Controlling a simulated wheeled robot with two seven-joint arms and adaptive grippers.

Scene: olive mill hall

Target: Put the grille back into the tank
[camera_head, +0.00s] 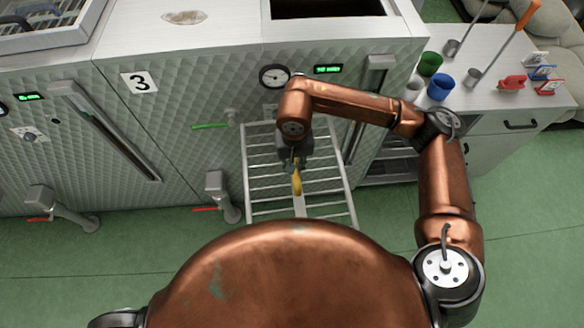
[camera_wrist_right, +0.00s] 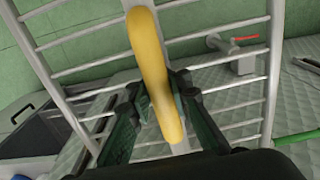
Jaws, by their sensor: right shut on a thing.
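The grille (camera_head: 262,181) is a pale metal frame with several crossbars and a yellow handle (camera_head: 297,182) on its middle bar. It hangs tilted in front of the quilted metal front of tank 3. My right gripper (camera_head: 295,163) is shut on the yellow handle. In the right wrist view my right gripper's dark fingers (camera_wrist_right: 160,112) stand on both sides of the handle (camera_wrist_right: 150,70), with the grille's bars (camera_wrist_right: 226,30) behind. The tank's dark open top (camera_head: 325,8) is at the upper edge, above and behind the grille. My left gripper is not in view.
Taps with red levers (camera_head: 222,196) and a green-handled valve (camera_head: 210,126) stick out from the tank fronts. A gauge (camera_head: 274,77) sits above the grille. A side counter (camera_head: 480,50) holds cups and tools. Green floor (camera_head: 60,270) is clear at lower left.

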